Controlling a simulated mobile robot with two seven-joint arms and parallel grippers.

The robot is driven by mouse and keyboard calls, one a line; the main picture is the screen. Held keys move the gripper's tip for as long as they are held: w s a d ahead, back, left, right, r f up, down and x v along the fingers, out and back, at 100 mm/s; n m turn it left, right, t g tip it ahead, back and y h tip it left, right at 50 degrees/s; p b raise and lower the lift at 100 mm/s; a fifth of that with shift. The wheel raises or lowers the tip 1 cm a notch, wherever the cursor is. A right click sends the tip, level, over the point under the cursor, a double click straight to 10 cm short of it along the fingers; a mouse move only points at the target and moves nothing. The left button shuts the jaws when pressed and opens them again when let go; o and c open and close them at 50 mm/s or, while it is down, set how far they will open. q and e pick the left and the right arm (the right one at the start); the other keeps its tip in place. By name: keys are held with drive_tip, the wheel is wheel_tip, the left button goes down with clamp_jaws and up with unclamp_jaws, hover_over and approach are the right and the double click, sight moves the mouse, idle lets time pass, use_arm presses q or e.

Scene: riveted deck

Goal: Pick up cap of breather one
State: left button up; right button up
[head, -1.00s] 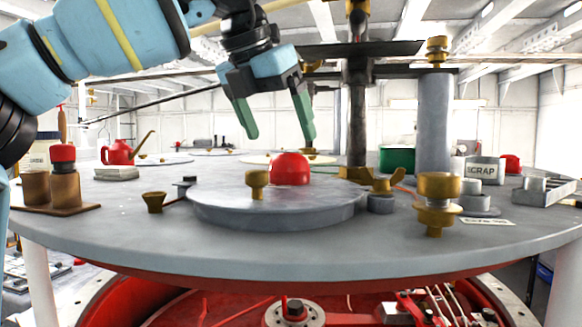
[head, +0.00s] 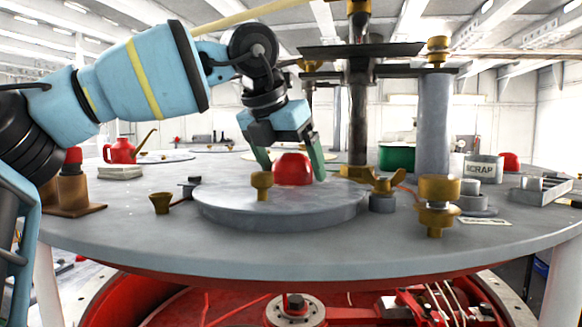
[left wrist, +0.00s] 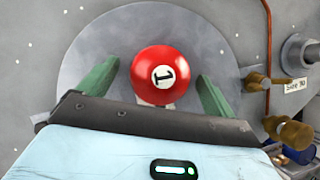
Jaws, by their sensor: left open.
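The red domed cap (head: 292,170) sits on the round grey raised plate (head: 330,208) in the middle of the deck. In the left wrist view the cap (left wrist: 160,75) bears a white disc with a "1". My left gripper (head: 292,172) is open, with its green fingers on either side of the cap; it also shows in the left wrist view (left wrist: 158,85). Gaps show between the fingers and the cap. A pale piece shows under the cap in the left wrist view. My right gripper is not in view.
A dark post (head: 357,120) and a grey column (head: 433,120) rise behind and right. A brass wing fitting (head: 385,186) and brass valve (head: 438,200) stand at right. A "SCRAP" tin (head: 483,169) is farther right.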

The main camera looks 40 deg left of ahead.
use_arm(q)
drive_tip(key=c, duration=1.1)
drive_tip(key=shift+o, duration=0.2)
drive_tip(key=shift+r, duration=0.1)
